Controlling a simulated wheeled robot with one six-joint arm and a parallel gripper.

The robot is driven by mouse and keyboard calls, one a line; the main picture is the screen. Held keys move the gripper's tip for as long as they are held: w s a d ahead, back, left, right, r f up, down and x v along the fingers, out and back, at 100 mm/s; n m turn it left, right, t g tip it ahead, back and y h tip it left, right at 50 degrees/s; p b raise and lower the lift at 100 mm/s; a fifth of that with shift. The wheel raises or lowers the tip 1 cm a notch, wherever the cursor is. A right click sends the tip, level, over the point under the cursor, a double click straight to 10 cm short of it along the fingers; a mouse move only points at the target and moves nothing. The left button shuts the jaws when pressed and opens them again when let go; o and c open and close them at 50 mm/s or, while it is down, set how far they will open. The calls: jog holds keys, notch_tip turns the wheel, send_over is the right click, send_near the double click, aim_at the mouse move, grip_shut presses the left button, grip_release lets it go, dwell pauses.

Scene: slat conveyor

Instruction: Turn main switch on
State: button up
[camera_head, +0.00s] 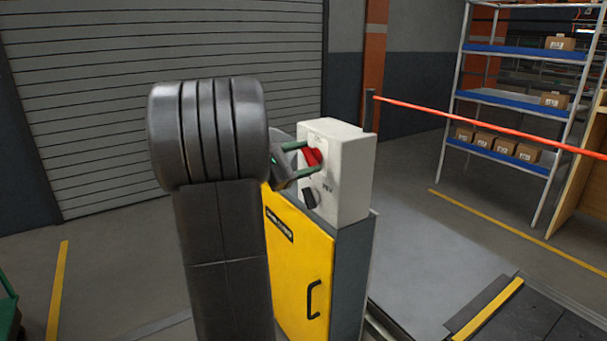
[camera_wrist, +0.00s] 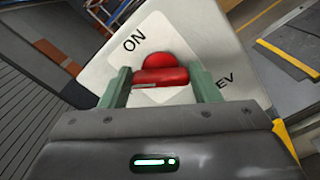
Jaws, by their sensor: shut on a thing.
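The main switch is a red rotary knob (camera_head: 312,156) on the face of a white control box (camera_head: 349,168). It also shows in the wrist view (camera_wrist: 160,75), under the printed word "ON" on a white plate. My gripper (camera_head: 314,158) has its two green fingers on either side of the red knob, shut on its handle. In the wrist view the handle bar lies across between the fingers (camera_wrist: 158,82). A black knob (camera_head: 308,198) sits lower on the same box, beside lettering ending in "EV". My dark arm hides part of the scene left of the box.
The box stands on a yellow-fronted grey cabinet (camera_head: 290,262) with a black handle. A red-orange barrier bar (camera_head: 480,122) runs right from a post. A shelf rack (camera_head: 525,95) with cartons stands behind it. A conveyor edge (camera_head: 530,318) lies at lower right.

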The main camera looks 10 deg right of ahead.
jog(key=m+b, duration=0.3)
jog(key=b, duration=0.1)
jog(key=m+b, duration=0.7)
jog(key=b, duration=0.2)
jog(key=shift+s+f, duration=0.1)
jog(key=shift+f, duration=0.25)
jog(key=shift+m, duration=0.4)
jog(key=o, duration=1)
jog(key=shift+r, duration=0.1)
jog(key=p+v, duration=0.3)
jog(key=v, duration=1)
jog(key=shift+s+a, duration=0.1)
jog(key=shift+a, duration=0.3)
